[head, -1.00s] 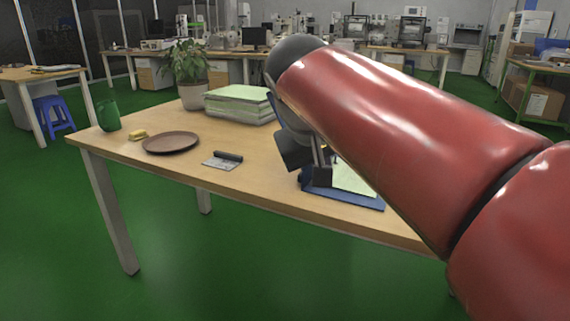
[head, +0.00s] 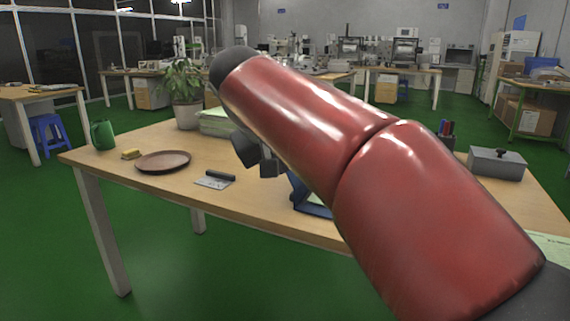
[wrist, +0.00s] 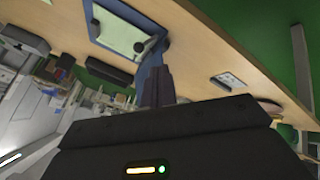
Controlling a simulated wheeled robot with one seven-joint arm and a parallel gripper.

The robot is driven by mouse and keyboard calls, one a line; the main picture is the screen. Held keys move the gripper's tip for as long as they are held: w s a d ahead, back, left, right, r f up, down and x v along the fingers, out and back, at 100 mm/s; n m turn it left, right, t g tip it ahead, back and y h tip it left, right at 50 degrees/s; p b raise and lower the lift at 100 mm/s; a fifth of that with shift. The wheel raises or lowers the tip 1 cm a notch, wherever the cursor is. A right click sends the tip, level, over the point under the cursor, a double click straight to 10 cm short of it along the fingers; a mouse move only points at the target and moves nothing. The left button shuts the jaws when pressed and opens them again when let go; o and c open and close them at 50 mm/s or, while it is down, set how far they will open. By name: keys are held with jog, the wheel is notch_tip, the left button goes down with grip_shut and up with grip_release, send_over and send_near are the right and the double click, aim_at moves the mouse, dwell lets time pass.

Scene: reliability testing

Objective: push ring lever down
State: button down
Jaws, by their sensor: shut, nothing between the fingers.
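The blue ring binder (head: 313,211) lies on the table in the head view, mostly hidden behind my arm. In the wrist view the binder (wrist: 152,73) shows with pale paper (wrist: 118,32) in it. A dark, knobbed part (wrist: 147,46), apparently the ring lever, stands at the paper's edge; its exact position is hard to tell. My gripper (head: 268,169) is shut and empty, above the table to the left of the binder in the head view. In the wrist view my gripper (wrist: 158,88) overlaps the binder's edge, and I cannot see contact with the lever.
A paper stack (head: 215,122) and plant (head: 184,85) stand behind. A grey box (head: 496,163) stands at the right.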

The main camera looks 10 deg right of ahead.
jog(key=x, duration=0.7)
jog(key=shift+w+f+b, duration=0.15)
jog(key=shift+f+b, duration=0.1)
jog(key=shift+b, duration=0.05)
jog(key=d, duration=0.2)
jog(key=shift+w+d+f, duration=0.25)
jog(key=shift+w, duration=0.15)
jog(key=shift+w+d+f, duration=0.2)
jog(key=shift+w+d, duration=0.1)
jog(key=shift+d, duration=0.25)
jog(key=shift+s+d+y+b, duration=0.15)
jog(key=shift+y+b, duration=0.15)
jog(key=shift+b, duration=0.05)
